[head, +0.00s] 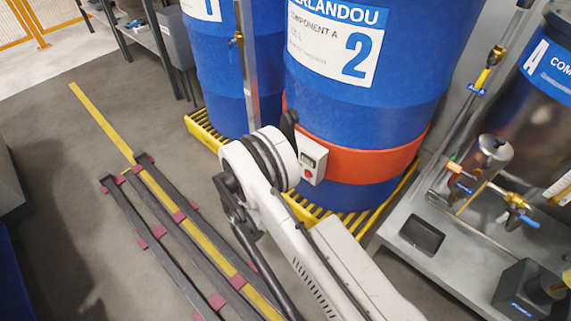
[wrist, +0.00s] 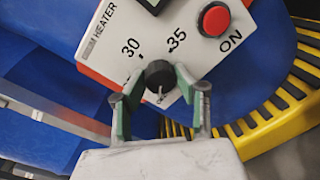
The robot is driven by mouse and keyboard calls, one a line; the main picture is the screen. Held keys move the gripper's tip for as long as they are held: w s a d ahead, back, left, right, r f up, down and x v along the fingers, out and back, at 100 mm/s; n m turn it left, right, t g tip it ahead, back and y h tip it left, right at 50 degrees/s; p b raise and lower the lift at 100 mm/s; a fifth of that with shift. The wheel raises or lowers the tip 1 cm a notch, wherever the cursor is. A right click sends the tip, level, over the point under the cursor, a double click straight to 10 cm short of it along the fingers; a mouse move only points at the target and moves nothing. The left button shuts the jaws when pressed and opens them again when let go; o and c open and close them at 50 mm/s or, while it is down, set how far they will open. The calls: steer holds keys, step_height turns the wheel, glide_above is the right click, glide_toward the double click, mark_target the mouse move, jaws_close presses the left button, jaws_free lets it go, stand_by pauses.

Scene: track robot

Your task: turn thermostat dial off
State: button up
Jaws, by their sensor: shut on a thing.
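The thermostat is a white heater control box (wrist: 112,45) with a small display, a red button (wrist: 214,19) marked ON, and the numbers 30 and 35. Its black dial (wrist: 159,73) sits between those numbers, with a pale pointer line towards the lower edge of the wrist view. My gripper (wrist: 158,84) is shut on the dial, one green-padded finger on each side.
The blue drum (head: 375,95) marked 2 stands on a yellow grated pallet (head: 204,131), with another blue drum (head: 222,65) to its left. A metal post (head: 247,70) rises between them. A grey bench (head: 430,262) with pipes is at right. Floor rails (head: 160,212) run at left.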

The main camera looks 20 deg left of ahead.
steer(key=shift+n, duration=0.9)
steer(key=o, duration=1.1)
steer(key=v, duration=1.2)
steer(key=shift+a+f, duration=0.1)
